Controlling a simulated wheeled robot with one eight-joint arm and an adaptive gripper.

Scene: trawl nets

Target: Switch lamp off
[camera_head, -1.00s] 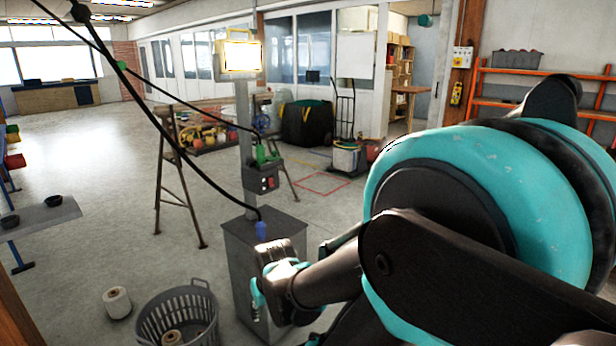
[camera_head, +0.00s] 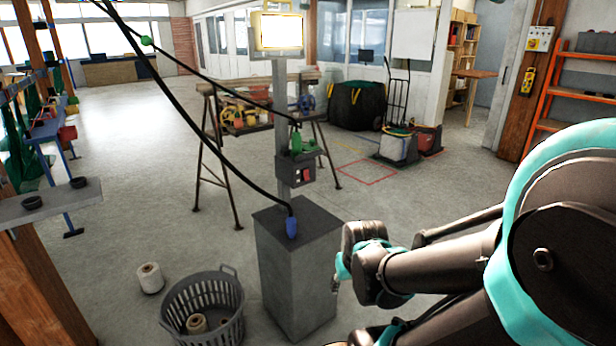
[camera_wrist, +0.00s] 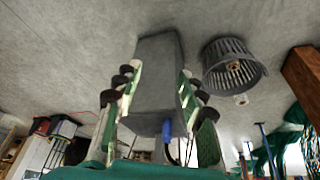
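The lamp (camera_head: 280,31) is a lit floodlight in a yellow frame on a grey post, in the head view. Lower on the post is a dark switch box (camera_head: 297,172) with a red switch (camera_head: 307,174) and a light button. A green plug part (camera_head: 302,143) sits above the box. The post rises from a grey pedestal (camera_head: 297,270). My arm's end is at the right of the pedestal, below the switch box and apart from it. In the wrist view my gripper (camera_wrist: 157,75) is open and empty, with the pedestal seen between its fingers. The wrist view does not clearly show the switch.
A black cable hangs across the head view to a blue plug (camera_head: 291,226) at the pedestal, also in the wrist view (camera_wrist: 167,131). A grey basket (camera_head: 205,300) and a spool (camera_head: 149,277) stand left of the pedestal. A trestle table (camera_head: 216,160) is behind.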

